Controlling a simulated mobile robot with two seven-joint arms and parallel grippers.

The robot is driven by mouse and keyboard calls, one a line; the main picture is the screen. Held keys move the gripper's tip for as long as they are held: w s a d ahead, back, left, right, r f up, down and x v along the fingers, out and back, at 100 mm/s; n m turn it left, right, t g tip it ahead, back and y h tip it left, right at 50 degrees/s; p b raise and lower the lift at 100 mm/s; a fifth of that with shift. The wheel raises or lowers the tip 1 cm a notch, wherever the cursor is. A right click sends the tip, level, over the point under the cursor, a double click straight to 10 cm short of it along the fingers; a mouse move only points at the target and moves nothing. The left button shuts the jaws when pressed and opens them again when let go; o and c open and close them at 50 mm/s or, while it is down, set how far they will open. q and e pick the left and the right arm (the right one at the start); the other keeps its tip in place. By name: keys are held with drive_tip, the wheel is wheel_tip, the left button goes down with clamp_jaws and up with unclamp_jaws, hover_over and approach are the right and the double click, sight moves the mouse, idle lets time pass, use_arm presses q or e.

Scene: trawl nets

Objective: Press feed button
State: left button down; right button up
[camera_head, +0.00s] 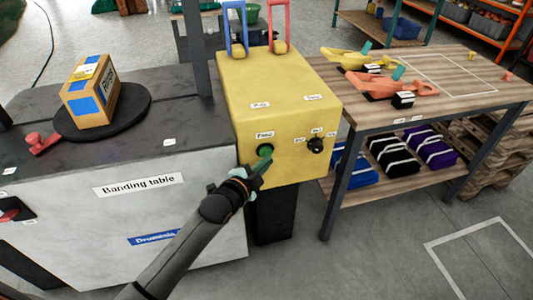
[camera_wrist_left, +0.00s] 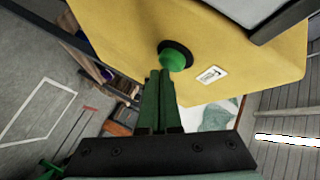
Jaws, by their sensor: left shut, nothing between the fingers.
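The feed button is a green round button (camera_head: 265,150) in a black ring on the front face of a yellow box (camera_head: 285,95). A small label, which seems to read "Feed", sits just above it. The button (camera_wrist_left: 174,58) also shows in the left wrist view, with the white label (camera_wrist_left: 211,75) beside it. My left gripper (camera_head: 262,163) is shut and empty. Its green fingertips (camera_wrist_left: 160,76) are right at the button's edge; I cannot tell whether they touch it. My right gripper is in neither view.
A black knob (camera_head: 315,145) is right of the button on the same face. Blue and red levers (camera_head: 279,30) stand on the box top. Left is the banding table (camera_head: 190,135) with a cardboard box (camera_head: 91,92) on a black disc. Right is a wooden workbench (camera_head: 440,85).

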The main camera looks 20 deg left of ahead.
use_arm(q)
drive_tip(key=shift+w+a, duration=0.3)
drive_tip(key=shift+w, duration=0.15)
idle(0.6)
drive_tip(key=shift+s+d, duration=0.1)
drive_tip(key=shift+s, duration=0.05)
drive_tip(key=shift+s+d+p, duration=0.45)
drive_tip(key=shift+s+p, duration=0.2)
drive_tip(key=shift+s, duration=0.1)
drive_tip(key=shift+s+d+p, duration=0.6)
drive_tip(key=shift+s+d, duration=0.1)
drive_tip(key=shift+s, duration=0.3)
drive_tip(key=shift+s+d+p, duration=0.6)
drive_tip(key=shift+s+d, duration=0.1)
drive_tip(key=shift+s, duration=0.3)
